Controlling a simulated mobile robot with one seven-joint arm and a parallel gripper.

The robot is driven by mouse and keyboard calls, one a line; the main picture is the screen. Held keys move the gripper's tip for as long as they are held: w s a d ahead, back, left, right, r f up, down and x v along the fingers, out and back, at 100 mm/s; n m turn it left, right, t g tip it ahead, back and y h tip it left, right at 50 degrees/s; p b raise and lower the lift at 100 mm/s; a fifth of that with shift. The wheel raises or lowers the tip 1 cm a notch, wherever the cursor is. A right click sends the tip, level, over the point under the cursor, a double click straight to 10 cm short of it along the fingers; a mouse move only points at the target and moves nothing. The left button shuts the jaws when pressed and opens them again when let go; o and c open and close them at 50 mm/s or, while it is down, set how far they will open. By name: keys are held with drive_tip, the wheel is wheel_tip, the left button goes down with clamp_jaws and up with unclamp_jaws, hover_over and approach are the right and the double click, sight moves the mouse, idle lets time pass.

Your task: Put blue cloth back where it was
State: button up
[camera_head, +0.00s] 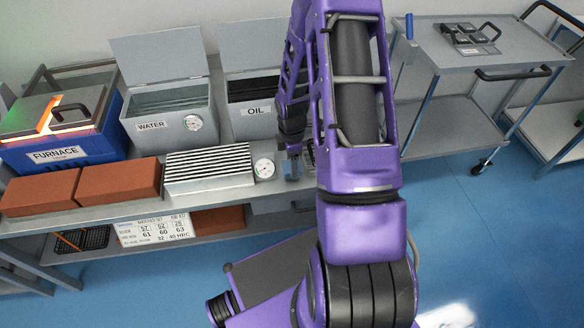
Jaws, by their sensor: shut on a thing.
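My purple arm reaches over the long bench, and my gripper (293,152) is small in view at the bench's front edge, right of the round dial. It is shut on a small blue-grey piece, the blue cloth (292,171), which hangs below the fingers. My arm hides much of the area to the right of it. I cannot tell whether the cloth touches the bench top.
On the bench stand a blue furnace (58,152), a WATER tank (170,118), an OIL tank (255,115), red bricks (118,183), a striped block (208,170) and a dial (264,168). A grey cart (440,58) stands at right; blue floor lies in front.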

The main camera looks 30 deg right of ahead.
drive_tip(key=shift+f, duration=0.85)
drive_tip(key=shift+f, duration=0.1)
drive_tip(key=o, duration=1.3)
wheel_tip(320, 180, up, 12)
drive_tip(key=p, duration=0.2)
drive_tip(key=shift+w, duration=0.1)
